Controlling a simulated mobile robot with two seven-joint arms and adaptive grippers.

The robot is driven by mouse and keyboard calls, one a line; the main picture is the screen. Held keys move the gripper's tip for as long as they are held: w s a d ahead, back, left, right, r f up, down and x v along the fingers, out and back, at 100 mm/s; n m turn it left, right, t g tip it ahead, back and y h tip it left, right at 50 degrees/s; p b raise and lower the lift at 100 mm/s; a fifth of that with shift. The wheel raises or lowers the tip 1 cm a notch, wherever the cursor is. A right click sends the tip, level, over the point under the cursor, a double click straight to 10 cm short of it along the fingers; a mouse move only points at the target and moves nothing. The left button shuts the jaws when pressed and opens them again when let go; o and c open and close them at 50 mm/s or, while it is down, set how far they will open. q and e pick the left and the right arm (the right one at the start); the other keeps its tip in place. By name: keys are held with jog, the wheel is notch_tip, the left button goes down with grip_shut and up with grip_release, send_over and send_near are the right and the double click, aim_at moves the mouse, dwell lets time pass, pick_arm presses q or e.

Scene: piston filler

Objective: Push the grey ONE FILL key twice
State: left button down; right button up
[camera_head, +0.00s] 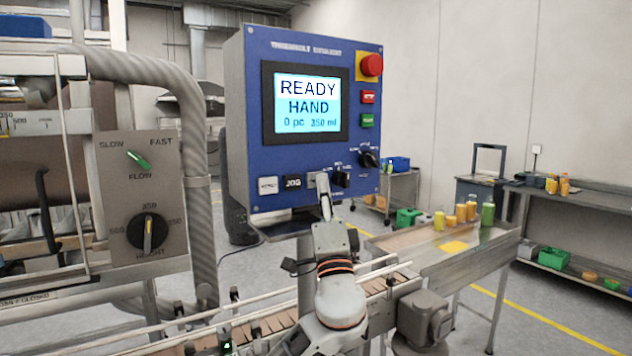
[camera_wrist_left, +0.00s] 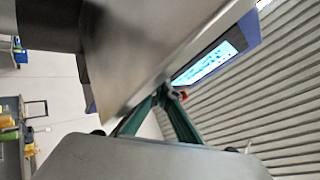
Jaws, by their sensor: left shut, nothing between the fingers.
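The blue control panel (camera_head: 300,50) carries a screen (camera_head: 307,104) reading READY, HAND and 0 pc. Along its lower edge sit a white key (camera_head: 268,186), a black JOG key (camera_head: 293,183) and a grey key (camera_head: 312,180), mostly covered by my left gripper (camera_head: 323,184). The left gripper is shut and empty, its tips at the grey key; I cannot tell whether they touch it. In the left wrist view the shut fingers (camera_wrist_left: 163,92) point toward the panel, and the screen (camera_wrist_left: 205,62) shows beyond them; the key is hidden there. My right gripper is not in view.
Black knobs (camera_head: 369,160) sit right of the keys. A red emergency button (camera_head: 371,65) is at the panel's upper right. A conveyor (camera_head: 270,328) runs below, leading to a table (camera_head: 415,243) with several bottles. Pipes and a machine plate (camera_head: 145,200) stand left.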

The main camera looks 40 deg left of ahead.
pick_arm(q)
jog(key=shift+w+a+b, duration=0.1)
jog(key=shift+a+b, duration=0.2)
jog(key=shift+a, duration=0.2)
dwell(1.0)
jog(key=shift+d, duration=0.1)
jog(key=shift+d+f, duration=0.1)
jog(key=shift+f, duration=0.1)
jog(key=shift+s+d+f+b, duration=0.15)
jog(key=shift+s+b, duration=0.05)
jog(key=shift+b, duration=0.15)
jog(key=shift+d, duration=0.2)
jog(key=shift+s+d, duration=0.15)
jog(key=shift+d, duration=0.4)
jog(key=d, duration=0.1)
jog(key=s+d, duration=0.1)
jog(key=d, duration=0.1)
jog(key=shift+s+d+b, duration=0.25)
jog(key=shift+s+b, duration=0.05)
